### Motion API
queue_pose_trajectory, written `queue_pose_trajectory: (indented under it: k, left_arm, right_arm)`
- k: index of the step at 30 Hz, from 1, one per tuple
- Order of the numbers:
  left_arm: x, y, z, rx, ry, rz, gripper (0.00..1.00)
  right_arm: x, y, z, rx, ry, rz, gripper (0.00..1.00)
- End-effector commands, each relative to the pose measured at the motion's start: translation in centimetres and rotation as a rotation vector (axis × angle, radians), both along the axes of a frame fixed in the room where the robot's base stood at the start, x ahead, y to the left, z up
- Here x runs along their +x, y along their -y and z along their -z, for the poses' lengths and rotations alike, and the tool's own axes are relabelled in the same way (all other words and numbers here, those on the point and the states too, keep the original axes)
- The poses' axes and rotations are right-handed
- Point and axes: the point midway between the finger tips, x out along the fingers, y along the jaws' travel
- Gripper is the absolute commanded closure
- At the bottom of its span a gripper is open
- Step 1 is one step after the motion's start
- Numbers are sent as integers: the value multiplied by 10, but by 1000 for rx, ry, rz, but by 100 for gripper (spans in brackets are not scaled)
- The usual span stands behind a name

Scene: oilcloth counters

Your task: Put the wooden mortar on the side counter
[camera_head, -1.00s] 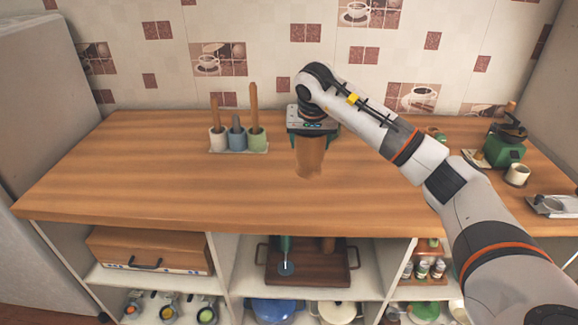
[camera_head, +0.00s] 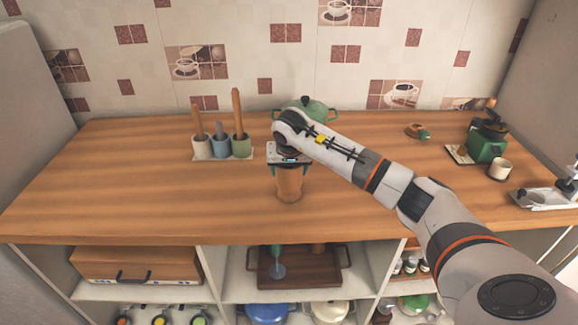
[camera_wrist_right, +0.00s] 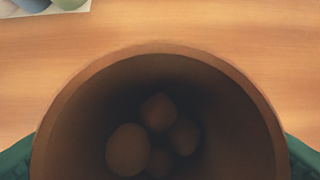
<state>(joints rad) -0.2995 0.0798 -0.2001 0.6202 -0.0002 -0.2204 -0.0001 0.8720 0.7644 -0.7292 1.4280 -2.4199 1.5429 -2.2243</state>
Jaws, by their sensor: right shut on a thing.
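The wooden mortar (camera_head: 289,187) is a brown, round-walled vessel, upright below my right gripper (camera_head: 289,167) over the middle of the wooden counter (camera_head: 120,190). My right gripper is shut on it. In the right wrist view, the mortar's rim (camera_wrist_right: 160,50) fills the lower picture, with a green finger at each side. Several round brown things (camera_wrist_right: 157,135) lie inside its dark hollow. I cannot tell whether its base touches the counter. My left gripper is not in view.
A tray with three utensil cups (camera_head: 221,147) stands left of the mortar. A green lidded pot (camera_head: 306,110) stands behind my right gripper. A green grinder (camera_head: 486,142) and a white cup (camera_head: 500,168) are at the right. The counter's left part is clear.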

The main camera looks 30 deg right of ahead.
Motion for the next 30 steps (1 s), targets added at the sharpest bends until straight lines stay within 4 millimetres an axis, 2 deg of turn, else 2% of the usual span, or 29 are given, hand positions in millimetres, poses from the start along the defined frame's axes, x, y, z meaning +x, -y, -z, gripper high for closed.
queue_pose_trajectory:
  k: [9,10,13,24,30]
  left_arm:
    - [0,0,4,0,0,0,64]
    - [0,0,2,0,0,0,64]
    - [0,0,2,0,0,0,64]
    - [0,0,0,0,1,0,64]
    - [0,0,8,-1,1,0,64]
  right_arm:
    - [1,0,3,-1,3,0,61]
    - [0,0,2,0,2,0,26]
    - [0,0,2,0,1,0,10]
    - [0,0,-3,0,2,0,10]
    - [-10,-6,-32,-2,6,-3,10]
